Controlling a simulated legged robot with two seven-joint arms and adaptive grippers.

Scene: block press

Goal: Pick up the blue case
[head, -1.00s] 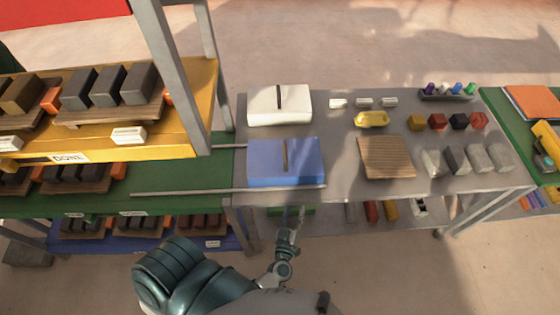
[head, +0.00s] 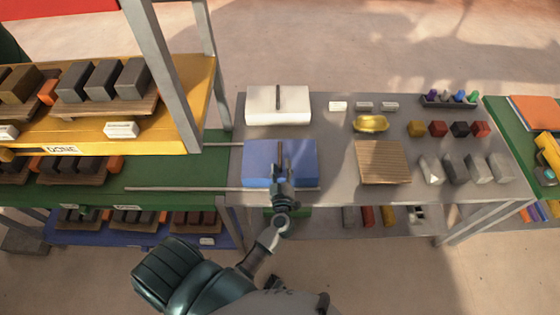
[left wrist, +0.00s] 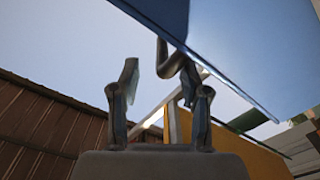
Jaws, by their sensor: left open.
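The blue case (head: 260,152) lies flat at the left end of the grey table, with a dark handle standing along its middle. In the left wrist view the blue case (left wrist: 255,55) fills the upper right, and its curved metal handle (left wrist: 165,58) hangs near and partly between the fingertips. My left gripper (head: 281,170) is open and empty over the front part of the blue case, in line with the handle. Its spread fingers also show in the left wrist view (left wrist: 158,85). I cannot tell whether they touch the handle. My right gripper is out of view.
A white case (head: 295,104) lies just behind the blue one. A wooden board (head: 382,162), a yellow bowl (head: 370,123) and several small blocks stand to the right. A rack post (head: 165,75) and a yellow shelf (head: 190,120) with dark blocks stand on the left.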

